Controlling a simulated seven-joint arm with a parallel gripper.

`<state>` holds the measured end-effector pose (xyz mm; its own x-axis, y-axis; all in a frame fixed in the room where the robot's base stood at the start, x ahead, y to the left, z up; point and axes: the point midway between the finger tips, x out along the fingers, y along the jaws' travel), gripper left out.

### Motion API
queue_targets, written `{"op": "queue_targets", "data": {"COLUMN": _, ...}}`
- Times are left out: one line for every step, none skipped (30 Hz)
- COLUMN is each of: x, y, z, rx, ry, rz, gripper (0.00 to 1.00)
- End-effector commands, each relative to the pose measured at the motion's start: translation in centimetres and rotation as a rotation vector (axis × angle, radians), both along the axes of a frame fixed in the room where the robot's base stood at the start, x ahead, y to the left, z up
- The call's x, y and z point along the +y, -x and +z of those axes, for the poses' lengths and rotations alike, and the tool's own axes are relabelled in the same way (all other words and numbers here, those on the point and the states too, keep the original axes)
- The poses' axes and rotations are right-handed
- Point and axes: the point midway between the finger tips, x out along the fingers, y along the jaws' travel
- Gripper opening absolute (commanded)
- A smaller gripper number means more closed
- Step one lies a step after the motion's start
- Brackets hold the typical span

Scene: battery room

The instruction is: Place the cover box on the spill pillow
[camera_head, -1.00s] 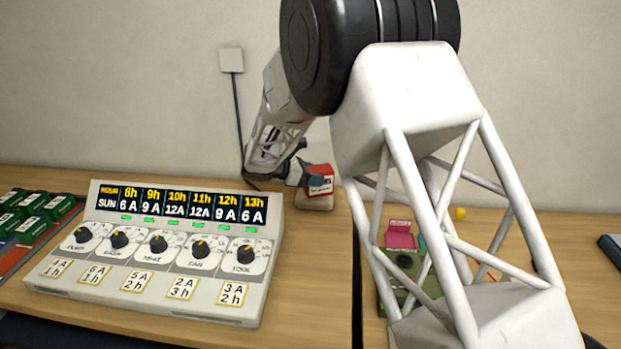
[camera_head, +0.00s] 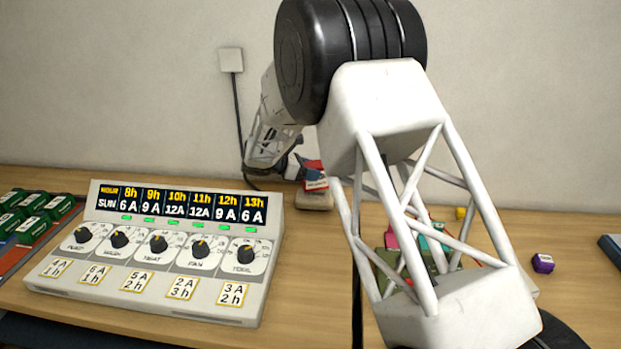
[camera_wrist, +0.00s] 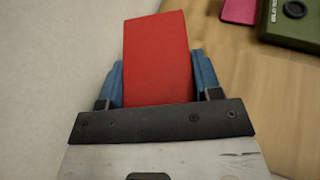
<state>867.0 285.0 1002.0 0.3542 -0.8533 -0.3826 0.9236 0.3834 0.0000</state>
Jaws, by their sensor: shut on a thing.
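The cover box appears to be the red box (camera_head: 315,183) with a white label, seen small at the back of the table in the head view. My gripper (camera_head: 303,172) is shut on it. In the wrist view the red box (camera_wrist: 157,58) stands between the two blue fingers of my gripper (camera_wrist: 160,78). A low beige item (camera_head: 315,201), which looks like the spill pillow, lies directly below the box. I cannot tell whether the box touches it. The wrist view does not show the pillow.
A grey panel (camera_head: 262,262) with dials and a display stands at front left, with green blocks (camera_head: 33,228) beyond it. My arm partly hides a green device (camera_head: 388,262) and a pink item (camera_head: 391,236). A purple block (camera_head: 543,262) sits at right. The wall is close behind.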

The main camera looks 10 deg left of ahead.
Motion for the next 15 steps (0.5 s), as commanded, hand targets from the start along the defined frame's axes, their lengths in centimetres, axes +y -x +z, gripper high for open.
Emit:
{"op": "queue_targets", "data": {"x": 0.0, "y": 0.0, "z": -0.6, "rx": 0.002, "ry": 0.001, "rz": 0.0, "gripper": 0.31}}
{"op": "queue_targets", "data": {"x": 0.0, "y": 0.0, "z": -0.9, "rx": 0.001, "ry": 0.001, "rz": -0.001, "gripper": 0.31}}
{"op": "queue_targets", "data": {"x": 0.0, "y": 0.0, "z": -1.3, "rx": 0.001, "ry": 0.001, "rz": -0.001, "gripper": 0.31}}
{"op": "queue_targets", "data": {"x": 0.0, "y": 0.0, "z": -1.7, "rx": 0.001, "ry": 0.0, "rz": 0.0, "gripper": 0.31}}
{"op": "queue_targets", "data": {"x": 0.0, "y": 0.0, "z": -2.0, "rx": 0.001, "ry": 0.0, "rz": 0.0, "gripper": 0.31}}
{"op": "queue_targets", "data": {"x": 0.0, "y": 0.0, "z": -2.3, "rx": 0.001, "ry": 0.0, "rz": 0.0, "gripper": 0.31}}
{"op": "queue_targets", "data": {"x": 0.0, "y": 0.0, "z": -2.5, "rx": 0.001, "ry": 0.0, "rz": 0.0, "gripper": 0.31}}
{"op": "queue_targets", "data": {"x": 0.0, "y": 0.0, "z": -2.6, "rx": 0.001, "ry": 0.0, "rz": 0.0, "gripper": 0.31}}
{"op": "queue_targets", "data": {"x": 0.0, "y": 0.0, "z": -2.7, "rx": 0.0, "ry": 0.0, "rz": 0.0, "gripper": 0.31}}
{"op": "queue_targets", "data": {"x": 0.0, "y": 0.0, "z": -2.7, "rx": 0.0, "ry": 0.0, "rz": 0.0, "gripper": 0.31}}
{"op": "queue_targets", "data": {"x": 0.0, "y": 0.0, "z": -2.7, "rx": 0.0, "ry": 0.0, "rz": 0.0, "gripper": 0.31}}
{"op": "queue_targets", "data": {"x": 0.0, "y": 0.0, "z": -2.7, "rx": 0.0, "ry": 0.0, "rz": 0.0, "gripper": 0.31}}
{"op": "queue_targets", "data": {"x": 0.0, "y": 0.0, "z": -2.7, "rx": 0.0, "ry": 0.0, "rz": 0.0, "gripper": 0.31}}
{"op": "queue_targets", "data": {"x": 0.0, "y": 0.0, "z": -2.7, "rx": 0.0, "ry": 0.0, "rz": 0.0, "gripper": 0.31}}
{"op": "queue_targets", "data": {"x": 0.0, "y": 0.0, "z": -2.7, "rx": 0.0, "ry": 0.0, "rz": 0.0, "gripper": 0.31}}
